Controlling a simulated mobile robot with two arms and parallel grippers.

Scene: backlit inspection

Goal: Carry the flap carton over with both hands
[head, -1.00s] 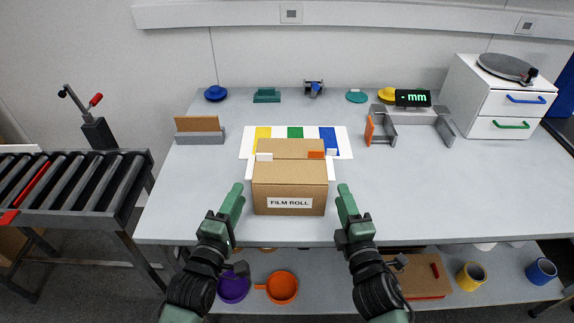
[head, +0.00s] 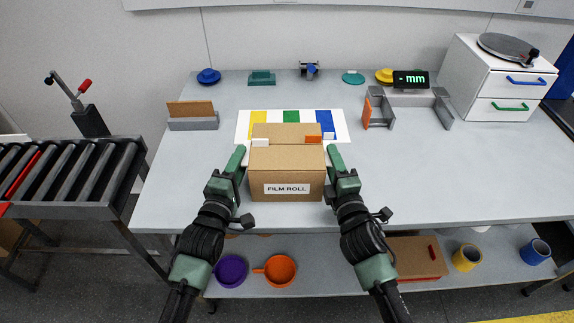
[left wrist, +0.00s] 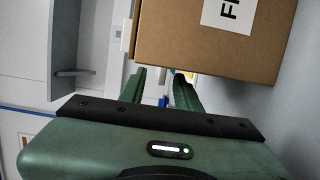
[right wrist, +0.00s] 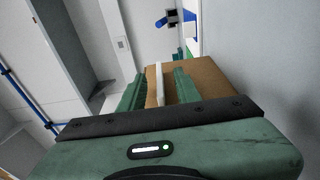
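The flap carton (head: 286,174) is a brown box labelled "FILM ROLL" standing near the table's front edge, with a raised brown panel (head: 286,131) behind its top. My left gripper (head: 238,159) is beside its left side, fingers apart. The left wrist view shows the carton (left wrist: 185,45) beyond the fingers, with nothing clearly held between them. My right gripper (head: 338,158) is beside its right side. In the right wrist view its fingers are apart on either side of a white flap (right wrist: 159,84) along the carton (right wrist: 208,79); a gap shows, so it is not clamped.
A grey holder with a brown board (head: 192,117) stands left, a grey bracket frame (head: 376,112) right. White drawers (head: 500,82) stand back right. The table is clear at right. A roller conveyor (head: 70,172) is at left.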

